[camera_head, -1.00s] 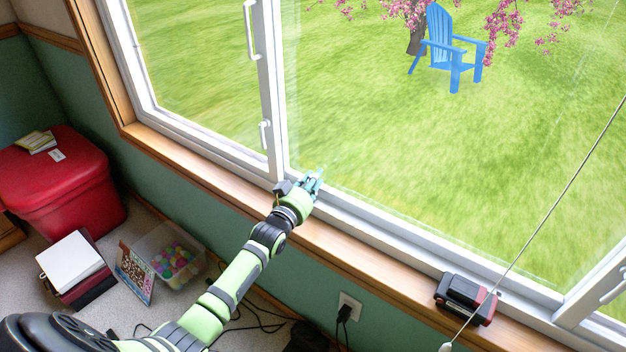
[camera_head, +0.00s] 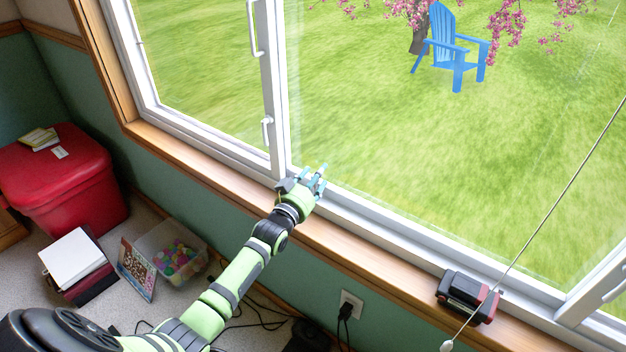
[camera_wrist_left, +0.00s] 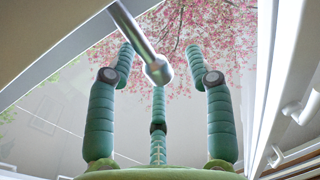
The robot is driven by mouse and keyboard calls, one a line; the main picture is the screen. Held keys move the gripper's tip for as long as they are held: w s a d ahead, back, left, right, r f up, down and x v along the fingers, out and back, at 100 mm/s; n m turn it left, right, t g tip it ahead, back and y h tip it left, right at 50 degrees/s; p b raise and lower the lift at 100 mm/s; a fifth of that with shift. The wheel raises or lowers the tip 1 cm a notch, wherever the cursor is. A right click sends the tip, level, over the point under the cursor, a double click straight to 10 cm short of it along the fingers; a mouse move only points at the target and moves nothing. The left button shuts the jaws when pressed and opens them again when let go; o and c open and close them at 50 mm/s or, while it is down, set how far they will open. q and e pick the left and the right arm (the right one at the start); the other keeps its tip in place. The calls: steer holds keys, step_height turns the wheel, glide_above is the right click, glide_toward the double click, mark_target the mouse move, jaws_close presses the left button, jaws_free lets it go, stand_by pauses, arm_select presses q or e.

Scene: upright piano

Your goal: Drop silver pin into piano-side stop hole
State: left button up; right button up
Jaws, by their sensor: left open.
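My left gripper (camera_head: 316,175) is at the window track, beside the foot of the upright sash frame. Its teal fingers are spread open. In the left wrist view a silver metal pin (camera_wrist_left: 142,40) slants down from the upper left, and its rounded end shows between the spread fingers. The pin looks apart from the fingers there, but I cannot tell whether it sits in a hole. The pin cannot be made out in the head view. The stop hole cannot be made out in either view. My right gripper is not in view.
The wooden sill (camera_head: 352,244) runs below the white window frame (camera_head: 400,232). A black and red device (camera_head: 467,297) sits on the sill at the right. A pull cord (camera_head: 540,229) crosses the right side. A red storage box (camera_head: 65,185) stands at the left.

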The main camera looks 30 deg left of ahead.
arm_select(q)
steer(key=shift+s+d+f, duration=0.1)
steer(key=shift+s+f, duration=0.6)
steer(key=s+r, duration=0.1)
steer(key=s, duration=0.9)
steer(key=shift+s, duration=0.3)
